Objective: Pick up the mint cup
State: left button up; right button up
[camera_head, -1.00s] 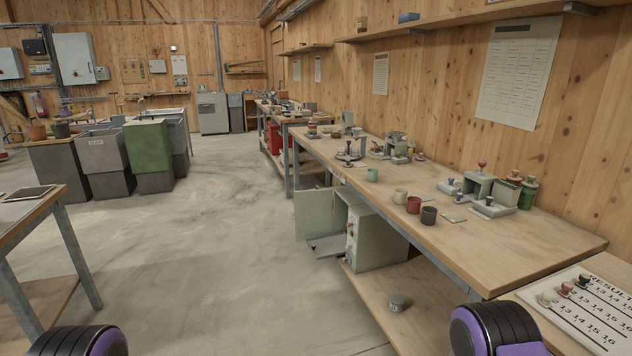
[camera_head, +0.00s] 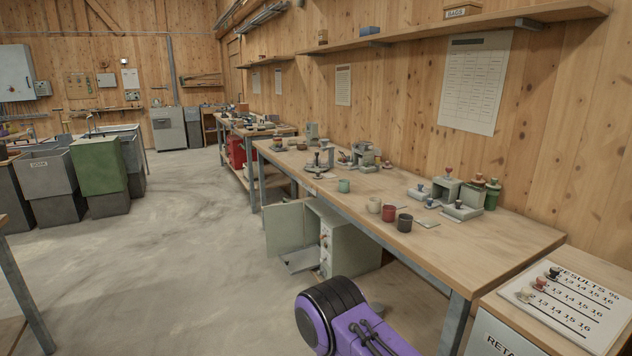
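The mint cup (camera_head: 344,186) stands upright near the front edge of the long wooden workbench (camera_head: 500,232). A cream cup (camera_head: 374,205), a red cup (camera_head: 389,212) and a dark grey cup (camera_head: 404,223) stand to its right along the same edge. A purple and black part of one of my arms shows at the bottom centre, well short of the cups. Neither of my grippers shows in the view.
A grey-green cabinet (camera_head: 350,246) under the bench has its door (camera_head: 284,228) open into the aisle. Grey-green devices (camera_head: 446,190) stand behind the cups. A results board (camera_head: 568,306) lies at the right. The concrete floor left of the bench is clear.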

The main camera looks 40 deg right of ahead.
aim_at(344, 184)
jog(key=z, duration=0.05)
jog(key=i, duration=1.6)
jog(key=z, duration=1)
jog(key=i, duration=0.95)
jog(key=z, duration=0.95)
